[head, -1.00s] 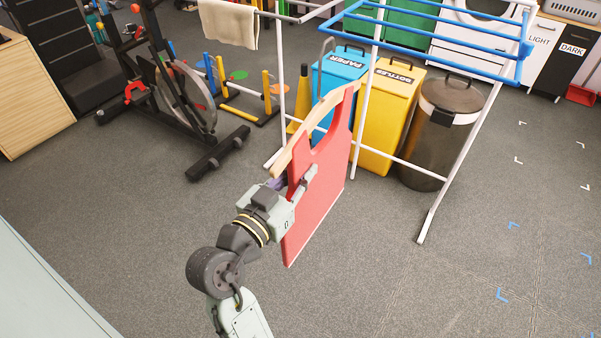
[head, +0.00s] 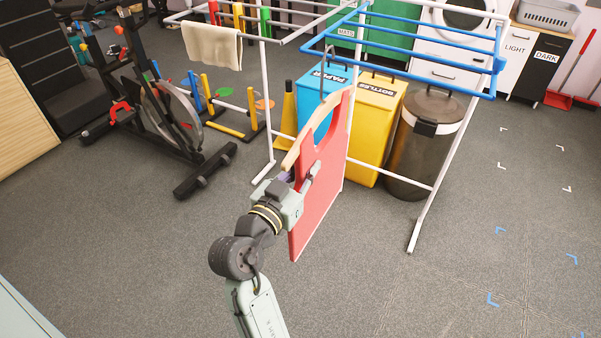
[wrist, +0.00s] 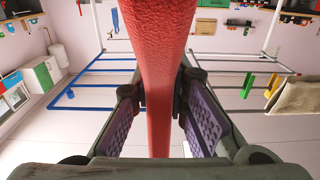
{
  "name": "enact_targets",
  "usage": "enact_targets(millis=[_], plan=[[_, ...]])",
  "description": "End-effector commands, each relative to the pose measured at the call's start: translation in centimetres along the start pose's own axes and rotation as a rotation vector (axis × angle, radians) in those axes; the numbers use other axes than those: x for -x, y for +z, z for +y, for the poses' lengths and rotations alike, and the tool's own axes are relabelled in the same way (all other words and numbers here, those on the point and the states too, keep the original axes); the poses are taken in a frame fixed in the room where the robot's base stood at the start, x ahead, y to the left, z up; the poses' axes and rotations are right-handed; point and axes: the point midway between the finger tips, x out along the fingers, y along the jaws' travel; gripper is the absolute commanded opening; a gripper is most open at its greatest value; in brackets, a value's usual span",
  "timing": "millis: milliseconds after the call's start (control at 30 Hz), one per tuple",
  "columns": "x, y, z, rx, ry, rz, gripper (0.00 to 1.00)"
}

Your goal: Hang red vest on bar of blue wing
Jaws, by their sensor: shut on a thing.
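The red vest (head: 322,184) hangs upright from a wooden hanger (head: 292,158) at its top and left edge in the head view. My gripper (head: 297,188) is shut on the vest at its near side. In the wrist view the vest's red edge (wrist: 160,90) runs between my two fingers (wrist: 165,115). The blue wing (head: 405,45) is the right-hand part of a drying rack, with several blue bars. The vest is in front of and below the wing, apart from its bars. The blue wing also shows at the left in the wrist view (wrist: 85,82).
The rack's white leg (head: 430,195) stands right of the vest. Blue (head: 318,100) and yellow (head: 377,125) bins and a dark round bin (head: 415,160) stand behind the vest. A beige towel (head: 212,47) hangs on the white wing. An exercise bike (head: 165,115) is at left. Floor at front right is clear.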

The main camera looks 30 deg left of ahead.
Motion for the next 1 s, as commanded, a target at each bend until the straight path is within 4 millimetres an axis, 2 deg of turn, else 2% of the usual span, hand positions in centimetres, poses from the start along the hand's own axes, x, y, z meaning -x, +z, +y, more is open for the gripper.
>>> enact_targets(millis=[1000], plan=[[-8.2, -0.1, 0.1, 0.002, 0.001, 0.002, 0.00]])
